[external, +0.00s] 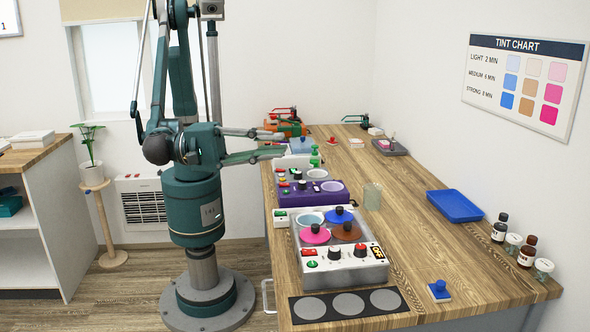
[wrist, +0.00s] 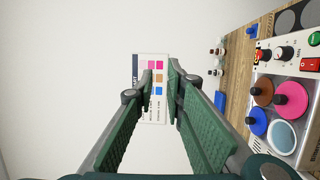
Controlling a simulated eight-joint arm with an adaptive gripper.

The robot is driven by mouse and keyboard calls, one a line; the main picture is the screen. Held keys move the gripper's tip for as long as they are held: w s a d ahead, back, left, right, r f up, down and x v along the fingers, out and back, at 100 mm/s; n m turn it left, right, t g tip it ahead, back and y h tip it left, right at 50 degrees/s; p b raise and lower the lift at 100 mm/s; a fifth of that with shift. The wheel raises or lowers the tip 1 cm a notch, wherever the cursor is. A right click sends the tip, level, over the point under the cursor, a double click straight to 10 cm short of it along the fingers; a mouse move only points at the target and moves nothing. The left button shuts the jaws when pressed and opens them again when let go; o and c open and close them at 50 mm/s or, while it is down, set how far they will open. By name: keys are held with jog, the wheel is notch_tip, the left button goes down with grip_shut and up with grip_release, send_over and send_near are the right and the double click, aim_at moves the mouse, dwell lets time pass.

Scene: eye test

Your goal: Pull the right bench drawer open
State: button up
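A pale bar handle (external: 267,297) shows on the bench's left-hand front side, low and near the bottom of the external view; I take it for the right drawer's handle. The drawer's front is hidden by the steep angle, so I cannot tell how far it is in or out. My gripper (external: 284,145) is open and empty, up by the bench's far left part, well above and away from the handle. In the wrist view my gripper (wrist: 160,88) has its two green fingers apart, with only wall and chart between them. No handle shows there.
The wooden bench (external: 415,245) carries a silver unit (external: 345,272) with coloured lids, a purple unit (external: 308,204), a blue tray (external: 455,206) and several bottles at right. A tint chart (wrist: 153,65) hangs on the wall. Floor left of the handle is clear, beyond my base.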

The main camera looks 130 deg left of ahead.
jog(key=s+d+f+n+g+y, duration=0.1)
jog(key=s+d+f+n+g, duration=0.2)
jog(key=f, duration=0.7)
jog(key=s+d+f+n+g+y, duration=0.1)
jog(key=s+d+f+g, duration=0.3)
jog(key=f, duration=0.5)
jog(key=t, duration=0.1)
send_near(265, 298)
jog(key=w+a+f, duration=0.1)
jog(key=a, duration=0.1)
jog(key=shift+w+d+f+p, duration=0.1)
jog(key=shift+w+d+p, duration=0.1)
jog(key=shift+p, duration=0.25)
jog(key=shift+b+x, duration=0.7)
jog(key=shift+x, duration=3.15)
jog(key=shift+c, duration=0.6)
grip_shut()
